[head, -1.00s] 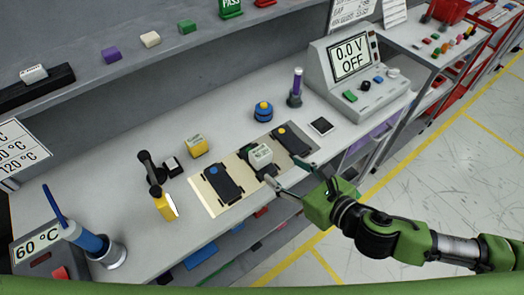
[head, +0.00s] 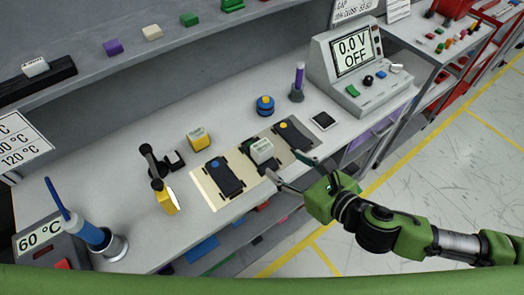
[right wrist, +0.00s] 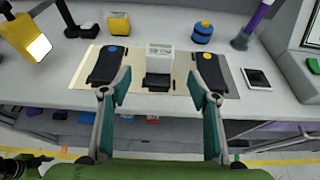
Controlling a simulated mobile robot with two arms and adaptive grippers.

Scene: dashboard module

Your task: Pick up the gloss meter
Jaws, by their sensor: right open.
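A small white boxy device with a labelled top, probably the gloss meter (head: 262,150), stands on the middle of a pale mat (head: 209,193), with a black part at its front. It also shows in the right wrist view (right wrist: 160,55). My right gripper (head: 284,166) is open and empty at the bench's front edge. In the right wrist view its fingers (right wrist: 158,96) are spread wide, and the device appears beyond them, between their tips. The fingers look apart from it. My left gripper is not in view.
Black modules with a blue knob (head: 224,177) and a yellow knob (head: 293,134) flank the device closely. A yellow box (head: 198,138), a blue round item (head: 265,106) and a black pad (head: 323,121) are nearby. A shelf overhangs the back.

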